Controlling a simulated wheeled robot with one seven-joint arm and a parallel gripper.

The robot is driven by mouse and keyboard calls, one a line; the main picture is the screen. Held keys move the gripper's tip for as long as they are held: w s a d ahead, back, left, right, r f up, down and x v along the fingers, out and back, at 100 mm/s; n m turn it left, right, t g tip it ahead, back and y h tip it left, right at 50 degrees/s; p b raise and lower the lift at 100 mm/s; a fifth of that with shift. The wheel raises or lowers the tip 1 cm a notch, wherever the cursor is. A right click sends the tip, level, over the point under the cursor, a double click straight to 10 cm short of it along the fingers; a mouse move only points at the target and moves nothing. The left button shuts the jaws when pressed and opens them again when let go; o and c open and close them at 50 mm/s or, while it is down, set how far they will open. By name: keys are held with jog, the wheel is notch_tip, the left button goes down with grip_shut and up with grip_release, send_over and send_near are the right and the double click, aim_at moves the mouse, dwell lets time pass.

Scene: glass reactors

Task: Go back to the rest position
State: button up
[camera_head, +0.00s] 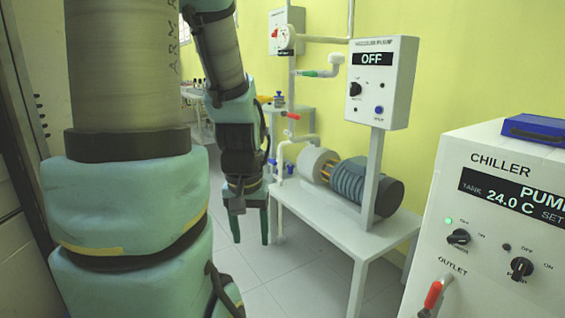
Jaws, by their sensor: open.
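My arm fills the left side of the camera_head view, with its thick links close to the camera. A further link hangs down near the middle.
A white chiller (455,180) with a blue case (535,129) on top stands close at right. Behind it, a vacuum pump (362,183) sits on a white bench (345,238) below a control box (382,80). Pale tiled floor (265,272) is clear between arm and bench.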

notch_tip(320, 180, up, 19)
jog(key=p, duration=1.6)
jog(key=shift+p, duration=0.35)
